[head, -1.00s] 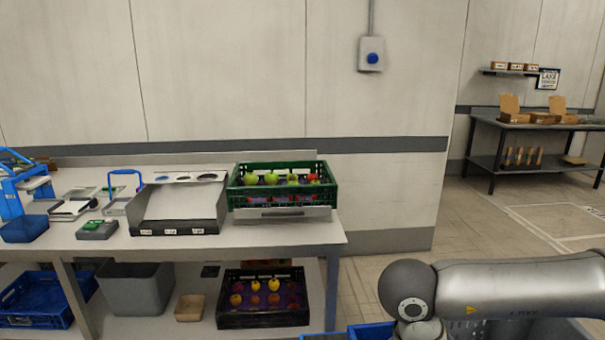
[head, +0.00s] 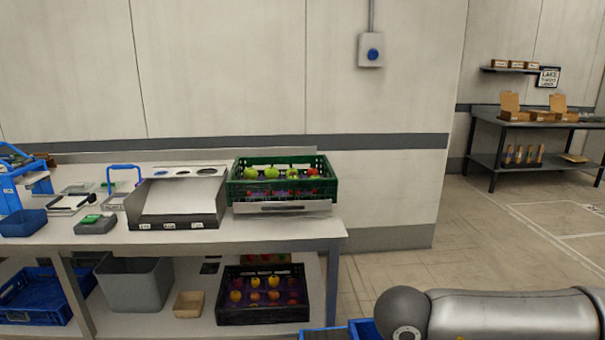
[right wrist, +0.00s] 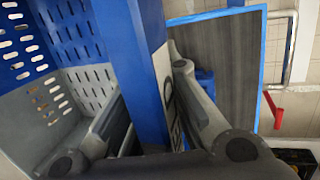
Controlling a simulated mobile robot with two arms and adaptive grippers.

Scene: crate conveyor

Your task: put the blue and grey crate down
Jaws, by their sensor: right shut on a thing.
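The blue and grey crate (right wrist: 140,62) fills the left and middle of the right wrist view, with grey slotted walls and a blue upright band. My right gripper (right wrist: 150,88) is shut on that blue band, one finger on each side of it. The crate's base is out of view, so I cannot tell whether it rests on anything. In the head view only my right arm's links show at the bottom right, and the right gripper is below the frame. My left gripper is not in view.
A dark, blue-edged surface (right wrist: 215,55) lies beside the crate, with a red handle (right wrist: 278,108) past it. Blue edges (head: 364,329) show at the head view's bottom. A workbench (head: 285,232) holds a green apple crate (head: 233,194). Floor (head: 480,240) is clear at right.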

